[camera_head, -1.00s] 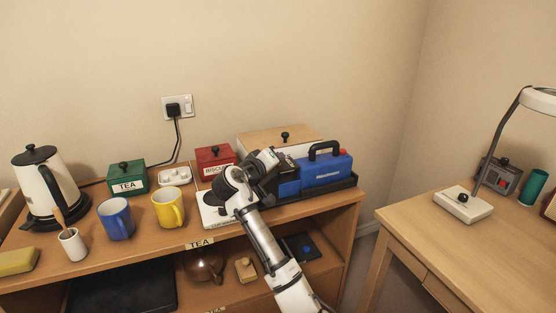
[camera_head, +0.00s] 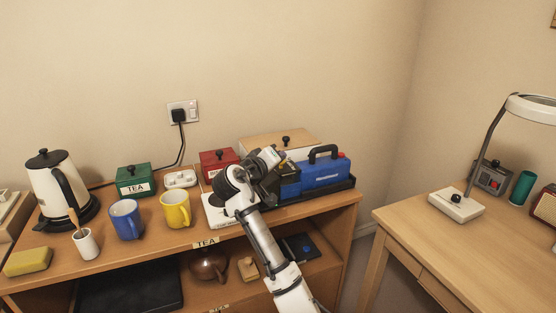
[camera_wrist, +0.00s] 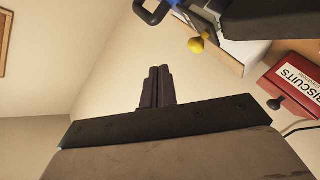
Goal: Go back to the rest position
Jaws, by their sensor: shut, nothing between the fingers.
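My gripper (camera_wrist: 157,88) shows in the wrist view with its two dark fingers together and nothing between them. Bare wall lies behind the fingertips. In the head view my arm reaches up over the right part of the tea shelf, folded at the elbow, and its links hide the fingertips. The hand is close to the blue case (camera_head: 325,173) and in front of the red biscuits box (camera_head: 218,160). The biscuits box also shows at the right of the wrist view (camera_wrist: 295,85).
On the shelf stand a kettle (camera_head: 55,185), a green tea box (camera_head: 134,180), a blue mug (camera_head: 126,220), a yellow mug (camera_head: 175,209) and a white pot (camera_head: 86,245). A desk (camera_head: 475,250) with a lamp (camera_head: 456,205) stands right.

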